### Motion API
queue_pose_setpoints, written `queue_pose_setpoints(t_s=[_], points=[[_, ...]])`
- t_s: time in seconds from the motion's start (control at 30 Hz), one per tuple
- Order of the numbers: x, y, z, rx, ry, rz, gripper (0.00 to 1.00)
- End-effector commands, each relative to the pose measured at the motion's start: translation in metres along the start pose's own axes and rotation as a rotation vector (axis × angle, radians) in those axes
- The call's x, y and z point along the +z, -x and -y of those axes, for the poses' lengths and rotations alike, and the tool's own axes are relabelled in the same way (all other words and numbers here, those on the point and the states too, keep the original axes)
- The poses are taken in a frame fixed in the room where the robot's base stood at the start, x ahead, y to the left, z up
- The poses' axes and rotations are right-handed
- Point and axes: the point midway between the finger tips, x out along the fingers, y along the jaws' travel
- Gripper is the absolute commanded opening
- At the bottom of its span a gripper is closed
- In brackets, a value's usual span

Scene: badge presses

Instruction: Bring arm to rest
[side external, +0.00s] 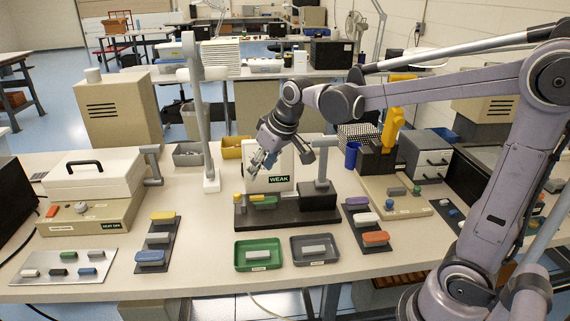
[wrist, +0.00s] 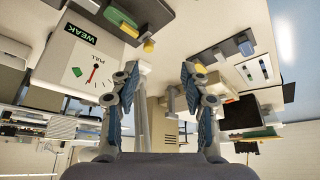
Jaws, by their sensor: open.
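My gripper (side external: 264,160) is raised above the bench, just left of the front of a white gauge panel (side external: 280,158) with a green "WEAK" label. In the wrist view my gripper (wrist: 160,72) has its two blue-padded fingers wide apart with nothing between them. My gripper is above the dark press base (side external: 288,216), which holds a green block and a yellow block. I cannot tell the exact gap to the panel.
A green tray (side external: 258,242) and a grey tray (side external: 331,237) lie at the front. A tall pale post (side external: 197,110) stands left of my gripper. A beige heater box (side external: 88,215) is at left, a yellow lever press (side external: 393,125) at right. Racks of coloured blocks flank the trays.

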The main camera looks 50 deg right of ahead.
Motion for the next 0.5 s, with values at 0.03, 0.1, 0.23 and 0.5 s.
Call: queue_pose_setpoints(t_s=[0.03,0.1,0.23,0.5], points=[[0.014,0.010,0.004,0.000,0.002,-0.012,0.46],[0.030,0.020,0.008,0.001,0.002,-0.028,0.46],[0.063,0.035,0.016,0.000,0.001,-0.058,0.46],[0.130,0.046,0.026,-0.002,0.001,-0.119,0.46]])
